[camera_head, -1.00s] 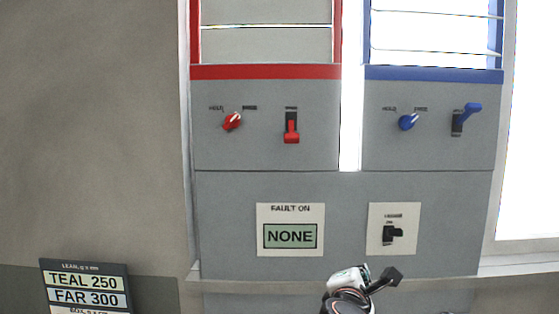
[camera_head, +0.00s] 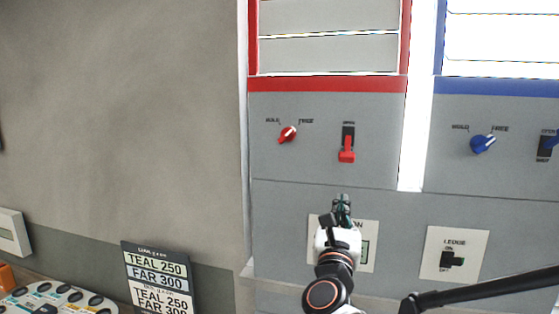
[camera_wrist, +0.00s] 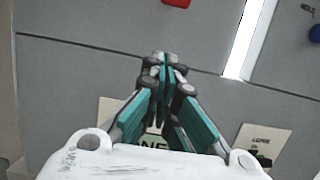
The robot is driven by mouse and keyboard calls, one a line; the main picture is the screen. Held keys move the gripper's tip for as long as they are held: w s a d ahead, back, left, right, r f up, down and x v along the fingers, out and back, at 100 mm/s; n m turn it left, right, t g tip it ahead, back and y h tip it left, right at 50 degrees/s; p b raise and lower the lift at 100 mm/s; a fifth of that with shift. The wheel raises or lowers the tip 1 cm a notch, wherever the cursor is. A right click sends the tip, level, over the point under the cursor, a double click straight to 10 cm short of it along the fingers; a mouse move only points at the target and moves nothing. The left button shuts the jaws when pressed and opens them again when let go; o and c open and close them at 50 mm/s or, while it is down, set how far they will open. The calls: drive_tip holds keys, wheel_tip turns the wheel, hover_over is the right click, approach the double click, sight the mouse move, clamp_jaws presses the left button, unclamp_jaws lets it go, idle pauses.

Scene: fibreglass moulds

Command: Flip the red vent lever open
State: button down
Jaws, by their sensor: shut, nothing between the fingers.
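The red vent lever (camera_head: 347,150) sits on the grey panel under the red band, its handle hanging down from a dark slot. Its red end also shows at the top edge of the wrist view (camera_wrist: 177,3). My gripper (camera_head: 342,200) is below the lever in the head view, in front of the fault display plate. In the wrist view my gripper (camera_wrist: 162,60) has its teal fingers together, with nothing between them. It appears apart from the lever.
A red knob (camera_head: 288,134) is left of the lever. A blue knob (camera_head: 482,144) and blue lever (camera_head: 552,142) are on the right panel. A ledge switch plate (camera_head: 456,254) is lower right.

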sight(345, 174)
drive_tip(key=shift+w, duration=0.1)
drive_tip(key=p+x, duration=0.2)
drive_tip(key=x, duration=0.8)
drive_tip(key=shift+w+d, duration=0.1)
drive_tip(key=s+r, duration=0.1)
drive_tip(key=s+a+r+p, duration=0.1)
drive_tip(key=r, duration=0.1)
drive_tip(key=shift+s, duration=0.25)
drive_tip(key=shift+s+r, duration=0.1)
drive_tip(key=shift+s, duration=0.1)
drive_tip(key=shift+w, duration=0.15)
